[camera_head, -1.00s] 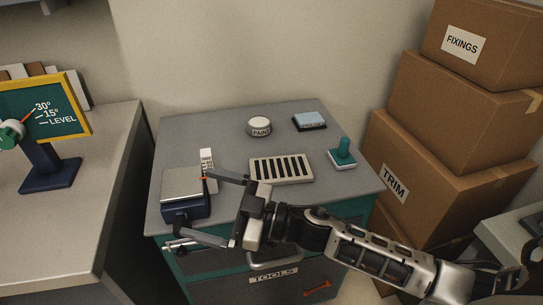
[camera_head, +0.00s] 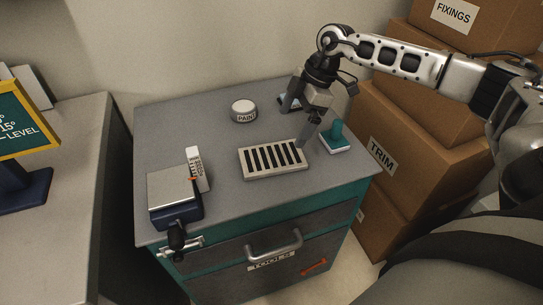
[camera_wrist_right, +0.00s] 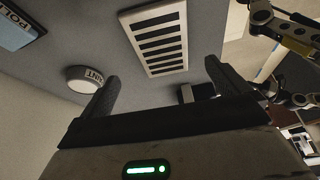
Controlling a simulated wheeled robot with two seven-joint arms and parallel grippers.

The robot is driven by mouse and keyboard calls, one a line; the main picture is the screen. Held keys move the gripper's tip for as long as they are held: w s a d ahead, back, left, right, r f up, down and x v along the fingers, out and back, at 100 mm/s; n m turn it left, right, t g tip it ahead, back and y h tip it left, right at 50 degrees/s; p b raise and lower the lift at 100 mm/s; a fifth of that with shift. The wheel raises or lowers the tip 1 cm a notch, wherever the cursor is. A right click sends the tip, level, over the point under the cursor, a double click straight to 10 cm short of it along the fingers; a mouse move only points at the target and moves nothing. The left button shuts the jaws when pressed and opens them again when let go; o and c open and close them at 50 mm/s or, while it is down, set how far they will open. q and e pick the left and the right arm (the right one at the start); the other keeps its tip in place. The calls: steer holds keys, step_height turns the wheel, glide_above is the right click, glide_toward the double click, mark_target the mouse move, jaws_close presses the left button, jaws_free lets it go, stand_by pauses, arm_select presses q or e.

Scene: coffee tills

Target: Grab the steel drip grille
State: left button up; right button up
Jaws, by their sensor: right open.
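The steel drip grille (camera_head: 272,174), a pale flat rectangle with dark slots, lies flat on the grey top of the tool cabinet. It also shows in the right wrist view (camera_wrist_right: 157,64), at the top middle. My right gripper (camera_head: 294,125) is open and empty, above the cabinet top behind the grille's right part. In the right wrist view its two fingers (camera_wrist_right: 162,72) are spread, with the grille beyond them and nothing between them. No clear contact with the grille shows. My left gripper is not seen.
A round PAINT tin (camera_head: 244,111) stands behind the grille. A green-handled tool (camera_head: 336,138) stands to its right. A scale-like block (camera_head: 174,189) and a white box (camera_head: 198,168) are at the left. A blue POLI-labelled item (camera_wrist_right: 17,32) lies beyond. Cardboard boxes (camera_head: 395,157) stand at right.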

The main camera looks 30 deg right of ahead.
mark_target(272, 156)
steer(key=x, duration=0.4)
steer(key=shift+w+a+f, duration=0.1)
steer(key=shift+a+f, duration=0.1)
steer(key=shift+f, duration=0.1)
steer(key=shift+a+p+x, duration=0.1)
steer(key=shift+p+x, duration=0.1)
steer(key=shift+x, duration=1.15)
steer(key=shift+a+p+x, duration=0.15)
steer(key=shift+p+x, duration=0.05)
steer(key=shift+x, duration=1.15)
steer(key=shift+r, duration=0.15)
steer(key=c, duration=0.8)
steer(key=shift+r, duration=0.1)
steer(key=c, duration=0.3)
